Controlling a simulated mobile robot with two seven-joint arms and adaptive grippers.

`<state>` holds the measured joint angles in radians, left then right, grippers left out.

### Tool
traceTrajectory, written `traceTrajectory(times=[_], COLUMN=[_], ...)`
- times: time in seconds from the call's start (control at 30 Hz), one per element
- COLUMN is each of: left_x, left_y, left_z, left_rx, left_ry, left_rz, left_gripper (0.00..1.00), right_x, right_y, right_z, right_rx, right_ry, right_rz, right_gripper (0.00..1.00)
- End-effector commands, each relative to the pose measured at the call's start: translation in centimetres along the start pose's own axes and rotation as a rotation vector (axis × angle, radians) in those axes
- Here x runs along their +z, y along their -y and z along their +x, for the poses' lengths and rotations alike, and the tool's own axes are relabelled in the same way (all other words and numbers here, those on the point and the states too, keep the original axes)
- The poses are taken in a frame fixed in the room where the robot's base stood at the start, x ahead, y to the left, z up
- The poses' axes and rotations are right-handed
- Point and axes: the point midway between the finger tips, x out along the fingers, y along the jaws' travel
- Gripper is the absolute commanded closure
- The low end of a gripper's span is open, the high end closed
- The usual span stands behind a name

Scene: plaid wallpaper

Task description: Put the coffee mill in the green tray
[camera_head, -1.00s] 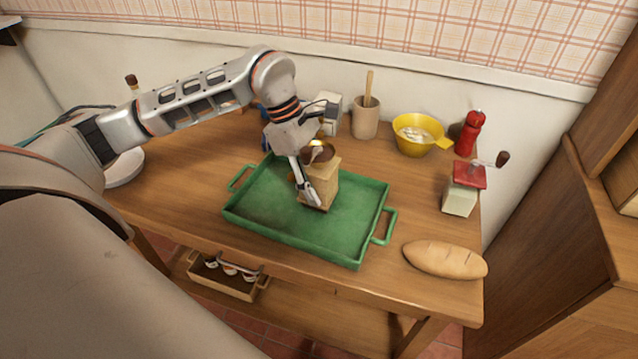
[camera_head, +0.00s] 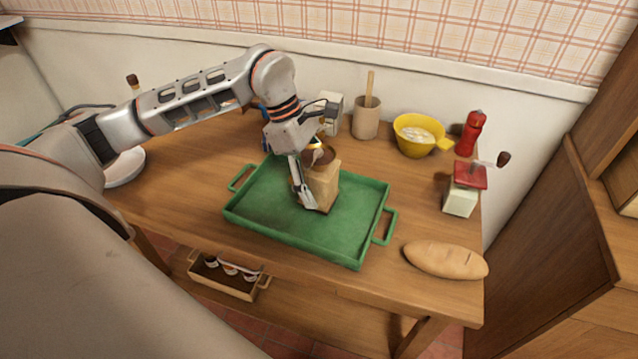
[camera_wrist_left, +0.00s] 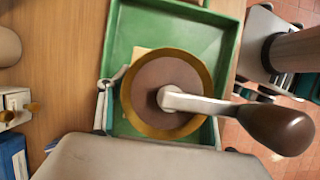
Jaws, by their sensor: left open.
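My right gripper is not in view.
A second mill with a red top (camera_head: 466,186), a red pepper mill (camera_head: 469,133), a yellow bowl (camera_head: 417,136) and a utensil pot (camera_head: 366,118) stand behind and right of the tray. A bread loaf (camera_head: 445,260) lies at the right front. The tray's left part is clear.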

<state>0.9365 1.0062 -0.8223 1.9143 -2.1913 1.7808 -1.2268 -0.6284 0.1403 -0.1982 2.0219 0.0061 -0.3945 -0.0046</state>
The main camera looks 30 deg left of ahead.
Motion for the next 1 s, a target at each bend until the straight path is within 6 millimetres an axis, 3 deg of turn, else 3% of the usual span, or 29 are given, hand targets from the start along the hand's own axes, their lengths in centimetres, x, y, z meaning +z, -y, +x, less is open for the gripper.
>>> traceTrajectory(times=[0.3, 0.5, 0.7, 1.0], left_x=[0.0, 0.0, 0.0, 0.0], left_y=[-0.1, -0.1, 0.0, 0.0], left_z=[-6.5, -9.8, -11.3, -11.4], left_rx=[0.007, 0.005, 0.002, 0.0], left_ry=[-0.001, -0.001, 0.0, 0.0], left_rz=[0.0, 0.0, 0.0, 0.0], left_gripper=[0.37, 0.37, 0.37, 0.37], right_x=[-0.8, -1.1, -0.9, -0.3], right_y=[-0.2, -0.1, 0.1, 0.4], right_z=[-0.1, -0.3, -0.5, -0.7], right_rx=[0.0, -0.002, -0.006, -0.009], right_ry=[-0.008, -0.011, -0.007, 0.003], right_rz=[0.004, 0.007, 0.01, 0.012], right_gripper=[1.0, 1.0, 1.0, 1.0])
